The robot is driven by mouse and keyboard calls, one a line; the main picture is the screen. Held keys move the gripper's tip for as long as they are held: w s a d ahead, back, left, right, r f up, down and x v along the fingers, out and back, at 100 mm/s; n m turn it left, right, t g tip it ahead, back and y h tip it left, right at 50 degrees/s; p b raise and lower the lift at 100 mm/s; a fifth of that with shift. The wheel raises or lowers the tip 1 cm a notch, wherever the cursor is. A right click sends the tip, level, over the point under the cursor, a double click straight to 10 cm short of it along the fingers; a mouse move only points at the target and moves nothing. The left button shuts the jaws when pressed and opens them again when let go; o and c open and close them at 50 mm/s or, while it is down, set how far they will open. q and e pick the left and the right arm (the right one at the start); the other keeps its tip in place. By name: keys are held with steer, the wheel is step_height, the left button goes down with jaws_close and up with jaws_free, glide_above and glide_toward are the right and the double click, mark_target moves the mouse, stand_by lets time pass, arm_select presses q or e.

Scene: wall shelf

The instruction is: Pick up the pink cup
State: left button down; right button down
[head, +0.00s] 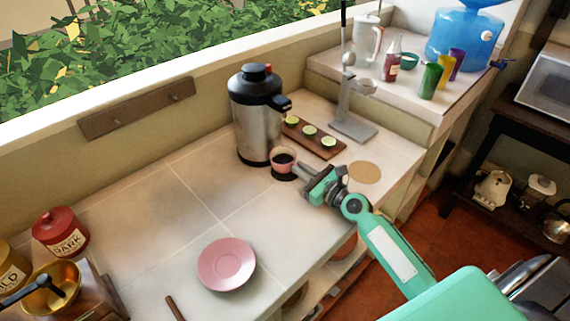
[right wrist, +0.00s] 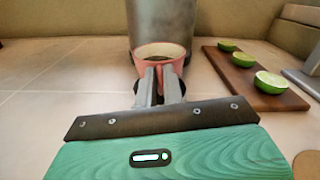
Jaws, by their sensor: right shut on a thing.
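The pink cup (head: 284,160) holds dark liquid and stands upright just in front of the steel dispenser (head: 256,115) on the counter. A dark round patch shows under it. My right gripper (head: 300,168) reaches in from the right and is shut on the cup's near side. In the right wrist view the two fingers (right wrist: 160,86) are close together against the pink cup (right wrist: 152,54); whether they hold its handle or wall is hard to tell. My left gripper is not in view.
A pink saucer (head: 227,264) lies at the counter's front. A wooden board (head: 315,137) with lime halves is right of the dispenser, beside a grey stand (head: 353,128). A round tan coaster (head: 364,173) lies near the right edge. The counter's middle is clear.

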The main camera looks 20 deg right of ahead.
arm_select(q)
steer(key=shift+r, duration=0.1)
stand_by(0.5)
